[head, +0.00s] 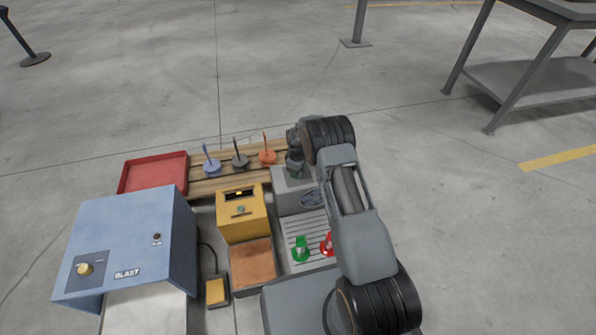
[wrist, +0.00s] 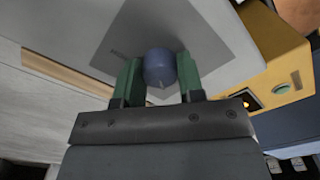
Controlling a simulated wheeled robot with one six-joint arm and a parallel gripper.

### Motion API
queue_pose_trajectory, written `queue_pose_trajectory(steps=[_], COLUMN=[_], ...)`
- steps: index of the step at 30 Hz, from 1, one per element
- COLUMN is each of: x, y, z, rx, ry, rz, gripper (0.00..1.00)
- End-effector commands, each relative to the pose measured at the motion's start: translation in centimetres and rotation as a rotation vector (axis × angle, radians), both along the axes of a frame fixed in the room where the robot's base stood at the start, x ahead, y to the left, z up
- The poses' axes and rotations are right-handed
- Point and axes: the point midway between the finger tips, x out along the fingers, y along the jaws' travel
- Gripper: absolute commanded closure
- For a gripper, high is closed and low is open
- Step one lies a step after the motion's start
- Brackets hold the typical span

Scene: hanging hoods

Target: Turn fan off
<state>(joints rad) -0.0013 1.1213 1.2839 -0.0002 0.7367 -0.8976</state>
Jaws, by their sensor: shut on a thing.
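A blue-grey round knob (wrist: 159,67) stands on a light grey plate (wrist: 205,45) in the wrist view. The plate has a small dark label beside the knob, too small to read. My gripper (wrist: 160,76) has its two green fingers shut on the knob, one on each side. A short pointer mark shows at the knob's lower edge. In the head view my gripper (head: 295,174) reaches down onto a grey box (head: 288,200) with a dark round opening in its front. The knob is hidden there by my gripper and arm.
A yellow box (head: 240,222) with a lit window and a green button stands left of the grey box. A blue BLAST cabinet (head: 140,235), a red tray (head: 153,174) and blue, dark and orange pegged pieces (head: 240,160) are further left. Green (head: 301,249) and red (head: 327,244) pieces sit on a slatted grate.

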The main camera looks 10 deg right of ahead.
Motion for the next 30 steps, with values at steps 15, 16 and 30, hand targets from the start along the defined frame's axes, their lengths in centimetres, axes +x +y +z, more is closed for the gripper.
queue_pose_trajectory(steps=[15,16,30], x=[0.03,0.03,0.03], y=[0.03,0.03,0.03], z=[0.04,0.04,0.04], rx=[0.000,0.000,0.000], ry=[-0.001,-0.001,-0.001], rz=[0.159,0.161,0.165], gripper=[0.88,0.88,0.58])
